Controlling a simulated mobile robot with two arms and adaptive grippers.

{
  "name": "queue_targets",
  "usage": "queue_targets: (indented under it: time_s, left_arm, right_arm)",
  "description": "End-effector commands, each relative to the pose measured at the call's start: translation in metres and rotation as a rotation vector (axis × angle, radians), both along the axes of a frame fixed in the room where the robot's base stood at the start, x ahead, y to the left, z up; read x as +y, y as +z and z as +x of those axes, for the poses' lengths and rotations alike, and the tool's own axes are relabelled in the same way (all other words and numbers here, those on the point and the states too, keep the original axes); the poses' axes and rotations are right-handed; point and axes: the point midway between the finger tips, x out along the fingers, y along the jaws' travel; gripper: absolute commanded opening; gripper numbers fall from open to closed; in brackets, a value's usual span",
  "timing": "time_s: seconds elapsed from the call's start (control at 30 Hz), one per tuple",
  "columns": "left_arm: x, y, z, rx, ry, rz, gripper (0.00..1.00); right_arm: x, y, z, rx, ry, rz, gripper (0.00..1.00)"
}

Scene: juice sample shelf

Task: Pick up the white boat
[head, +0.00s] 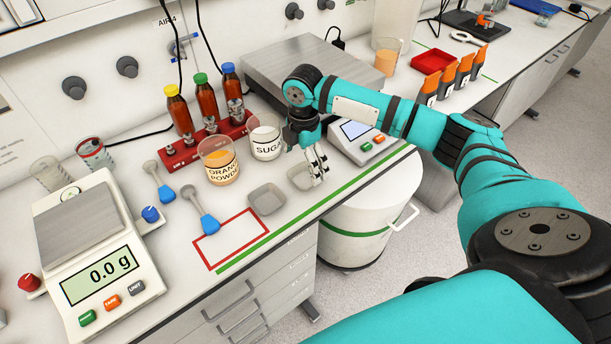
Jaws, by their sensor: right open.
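A small pale weighing boat (299,178) sits on the bench near its front edge, right of a greyer boat (267,199). My right gripper (318,170) points down at the pale boat, with its open fingers over the boat's right side and hiding part of it. I cannot tell whether the fingers touch the boat or straddle its rim. My left gripper is not in view.
A sugar jar (266,143) and an orange powder jar (219,168) stand behind the boats. A balance (362,132) is close on the right, and another scale (95,250) reading 0.0 g is at left.

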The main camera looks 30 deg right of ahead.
Motion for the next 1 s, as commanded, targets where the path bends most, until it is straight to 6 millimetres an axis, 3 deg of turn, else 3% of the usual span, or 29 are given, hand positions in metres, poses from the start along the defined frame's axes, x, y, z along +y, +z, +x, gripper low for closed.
queue_targets:
  time_s: [0.3,0.6,1.0]
  left_arm:
    - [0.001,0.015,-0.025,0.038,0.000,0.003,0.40]
    - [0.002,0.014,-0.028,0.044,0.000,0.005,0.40]
    - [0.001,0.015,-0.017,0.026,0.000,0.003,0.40]
  right_arm:
    - [-0.005,-0.042,0.000,0.002,0.000,0.000,1.00]
    - [-0.006,-0.048,0.000,0.000,0.000,-0.002,1.00]
    - [-0.006,-0.048,0.000,0.000,0.000,-0.001,0.52]
